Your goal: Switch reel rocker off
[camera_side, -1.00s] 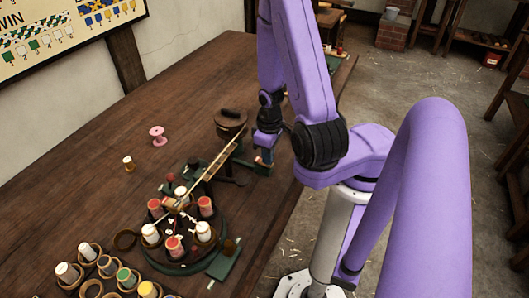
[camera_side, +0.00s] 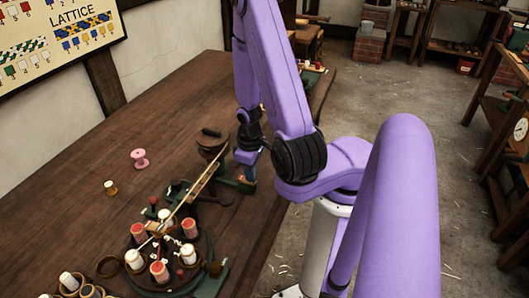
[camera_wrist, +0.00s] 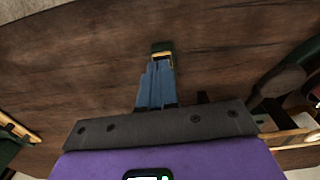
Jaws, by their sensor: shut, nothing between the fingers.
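My gripper (camera_side: 250,174) is low over the far end of the rope machine, close to its green base (camera_side: 238,184). In the wrist view my gripper's blue fingers (camera_wrist: 156,82) are together and hold nothing. A small dark green part with a brass-coloured edge (camera_wrist: 162,50) shows just beyond the fingertips; it may be the reel rocker. I cannot tell whether the fingers touch it or which way it is set. In the side view the gripper and arm hide that spot.
A round carrier with red and white bobbins (camera_side: 160,271) stands nearer the camera, joined by a long bar (camera_side: 195,190) to a dark drum (camera_side: 213,138). A pink spool (camera_side: 139,159) and a small brown spool (camera_side: 110,188) stand left. The table (camera_side: 95,145) is clear around them.

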